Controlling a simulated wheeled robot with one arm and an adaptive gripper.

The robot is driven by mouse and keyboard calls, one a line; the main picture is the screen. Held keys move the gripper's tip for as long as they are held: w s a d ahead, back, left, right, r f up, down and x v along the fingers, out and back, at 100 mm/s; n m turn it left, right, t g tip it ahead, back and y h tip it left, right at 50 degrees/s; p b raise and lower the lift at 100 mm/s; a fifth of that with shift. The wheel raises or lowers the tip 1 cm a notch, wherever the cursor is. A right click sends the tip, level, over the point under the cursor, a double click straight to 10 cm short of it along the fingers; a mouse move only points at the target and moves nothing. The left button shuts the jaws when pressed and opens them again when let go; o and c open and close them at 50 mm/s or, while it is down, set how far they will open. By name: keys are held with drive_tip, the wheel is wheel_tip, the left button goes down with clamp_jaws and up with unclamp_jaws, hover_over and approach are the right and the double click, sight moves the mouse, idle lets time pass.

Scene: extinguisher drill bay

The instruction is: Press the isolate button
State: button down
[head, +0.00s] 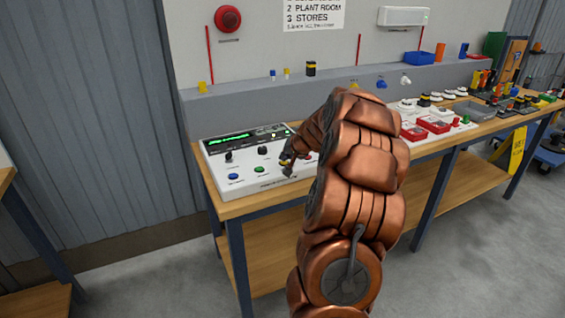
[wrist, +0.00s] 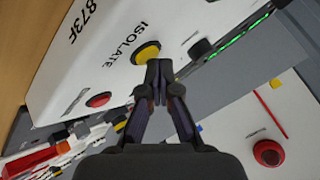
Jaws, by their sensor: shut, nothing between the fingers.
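The isolate button is a round yellow button (wrist: 145,51) beside the printed word ISOLATE, on a white control panel (wrist: 65,92) in the wrist view. My gripper (wrist: 159,72) is shut and empty. Its fingertips overlap the lower right edge of the button in that view; I cannot tell whether they touch it. In the head view the white panel (head: 214,165) sits at the left end of the bench, with my gripper (head: 287,168) over its right part. The yellow button cannot be made out there, near the gripper and arm.
A red button (wrist: 98,99) and a black knob (wrist: 200,48) flank the yellow button. Blue (head: 233,177) and green (head: 259,169) buttons are on the panel's left. Red boxes (head: 433,124) and many small items crowd the bench to the right. A wall rises behind.

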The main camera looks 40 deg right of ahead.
drive_tip(key=shift+r, duration=0.55)
drive_tip(key=shift+r+p, duration=1.6)
drive_tip(key=shift+r, duration=0.95)
